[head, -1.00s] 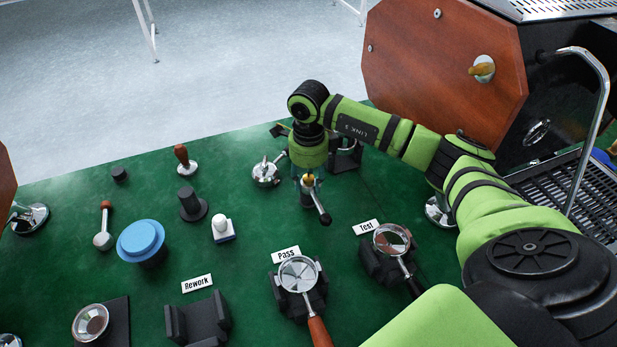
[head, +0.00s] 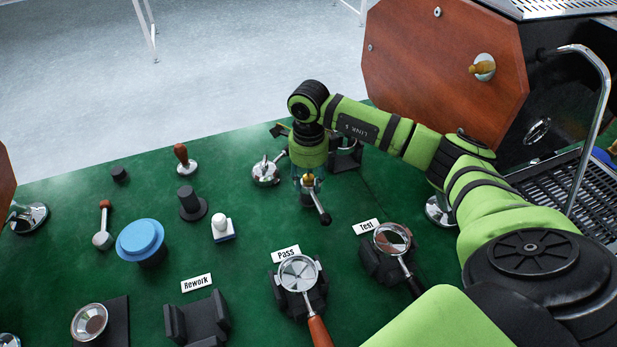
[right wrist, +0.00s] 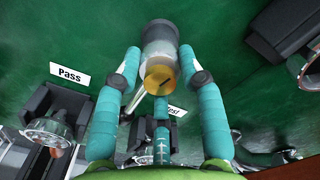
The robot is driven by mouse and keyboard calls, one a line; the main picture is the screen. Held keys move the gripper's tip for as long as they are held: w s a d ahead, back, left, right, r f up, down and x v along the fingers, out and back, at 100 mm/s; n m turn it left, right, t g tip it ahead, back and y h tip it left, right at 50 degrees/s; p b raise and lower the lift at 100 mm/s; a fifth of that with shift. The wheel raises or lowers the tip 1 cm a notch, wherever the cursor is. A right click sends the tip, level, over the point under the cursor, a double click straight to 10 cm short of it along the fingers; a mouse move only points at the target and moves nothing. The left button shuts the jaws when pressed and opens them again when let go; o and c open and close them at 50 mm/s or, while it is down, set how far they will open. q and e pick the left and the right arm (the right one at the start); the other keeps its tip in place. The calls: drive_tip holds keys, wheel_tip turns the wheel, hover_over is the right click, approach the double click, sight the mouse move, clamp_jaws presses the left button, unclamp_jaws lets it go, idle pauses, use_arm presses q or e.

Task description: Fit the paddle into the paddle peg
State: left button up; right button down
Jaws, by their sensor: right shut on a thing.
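My right gripper (head: 309,180) points down over the back of the green table, its teal fingers on both sides of a grey cylindrical piece with a gold end (right wrist: 158,78). I take this piece to be the paddle. In the head view a rod with a dark tip (head: 323,213) slants from it toward the front right. In the right wrist view the fingers (right wrist: 160,62) flank the cylinder, and a pale rod runs down from it. I cannot tell the paddle peg apart from this piece, nor whether its lower end touches the table. My left gripper is out of view.
A metal tool (head: 265,172) stands close left of the gripper, and a dark holder (head: 346,155) close right. Portafilters sit in the Pass (head: 298,273) and Test (head: 391,240) stands; the Rework stand (head: 197,320) is empty. The espresso machine (head: 440,75) is at the right.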

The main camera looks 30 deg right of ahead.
drive_tip(key=shift+s+f, duration=0.1)
drive_tip(key=c, duration=0.7)
unclamp_jaws()
drive_tip(key=shift+r+p, duration=2.1)
drive_tip(key=shift+r, duration=0.95)
